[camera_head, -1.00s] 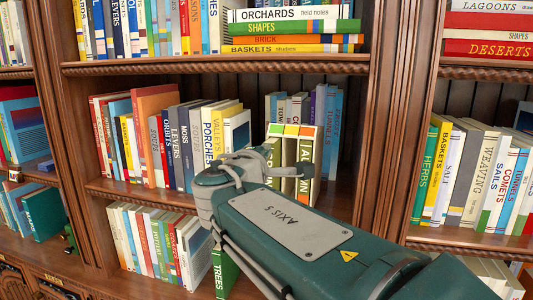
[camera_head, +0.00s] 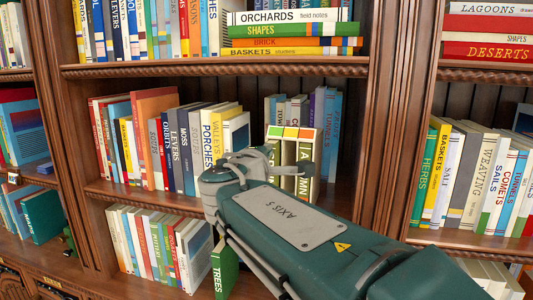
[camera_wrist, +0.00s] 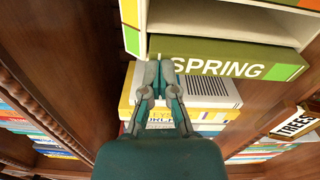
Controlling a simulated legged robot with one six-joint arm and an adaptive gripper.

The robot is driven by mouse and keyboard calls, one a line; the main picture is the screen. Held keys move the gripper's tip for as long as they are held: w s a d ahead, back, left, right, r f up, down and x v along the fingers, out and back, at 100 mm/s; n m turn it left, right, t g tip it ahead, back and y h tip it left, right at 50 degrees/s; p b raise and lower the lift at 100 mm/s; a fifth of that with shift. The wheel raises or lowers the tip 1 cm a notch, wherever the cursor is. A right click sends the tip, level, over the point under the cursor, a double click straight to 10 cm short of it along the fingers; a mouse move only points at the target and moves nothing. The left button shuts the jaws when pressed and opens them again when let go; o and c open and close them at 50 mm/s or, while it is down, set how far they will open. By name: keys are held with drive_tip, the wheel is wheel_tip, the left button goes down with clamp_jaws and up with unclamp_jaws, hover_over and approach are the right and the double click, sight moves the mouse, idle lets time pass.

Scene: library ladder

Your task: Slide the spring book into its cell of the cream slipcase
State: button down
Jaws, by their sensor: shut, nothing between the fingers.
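The spring book (camera_wrist: 215,60) has a dark green spine with white SPRING lettering and a bright green patch at one end. In the wrist view it lies along the cream slipcase (camera_wrist: 132,15), whose edge carries coloured labels. The spine seems near the slipcase mouth; I cannot tell how deep the book sits. My gripper (camera_wrist: 160,75) is shut and empty, its tips at or just before the lower spine edge; contact is unclear. In the head view the slipcase (camera_head: 291,132) stands on the middle shelf, with lettered green spines showing.
Rows of books (camera_head: 165,145) fill the shelf left of the slipcase. A wooden upright (camera_head: 388,120) is at right.

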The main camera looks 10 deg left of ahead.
drive_tip(key=shift+w+d, duration=0.1)
drive_tip(key=shift+w, duration=0.95)
idle(0.5)
drive_tip(key=s+a, duration=0.1)
drive_tip(key=s, duration=1.4)
drive_tip(key=shift+a, duration=0.15)
drive_tip(key=shift+w, duration=0.1)
